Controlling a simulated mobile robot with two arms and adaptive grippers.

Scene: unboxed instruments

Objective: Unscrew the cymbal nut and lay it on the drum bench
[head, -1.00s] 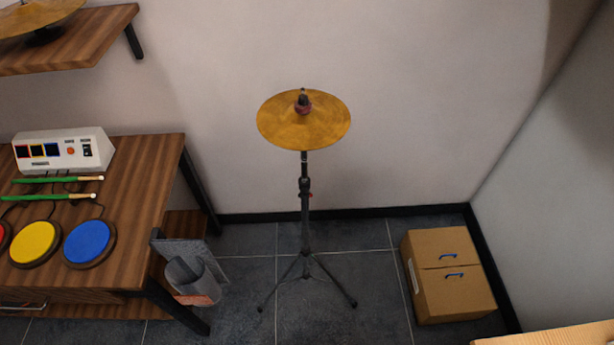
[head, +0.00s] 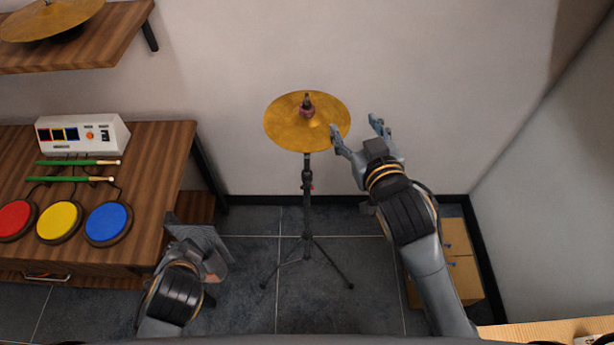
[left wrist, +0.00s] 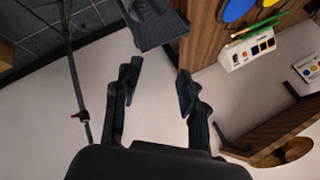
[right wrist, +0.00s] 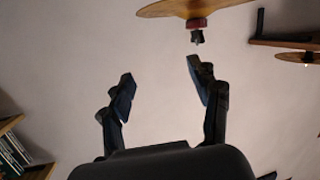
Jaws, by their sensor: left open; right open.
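The golden cymbal (head: 285,122) sits on a black stand (head: 307,180) in front of the wall. The dark cymbal nut (head: 307,101) is on top of it, above a reddish washer. Nut (right wrist: 197,37) and cymbal (right wrist: 170,9) also show in the right wrist view, just beyond the fingers. My right gripper (head: 354,124) is open and empty, right of the cymbal and apart from the nut. My left gripper (left wrist: 160,70) is open and empty; its fingers are hard to make out in the head view. The wooden drum bench (head: 155,165) is at the left.
The bench carries red, yellow and blue pads (head: 108,223), green sticks (head: 78,162) and a white module (head: 85,132). A shelf (head: 110,35) with another cymbal is above. A grey holder (head: 210,240) hangs at the bench's right end. A cardboard box (head: 465,275) stands behind my right arm.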

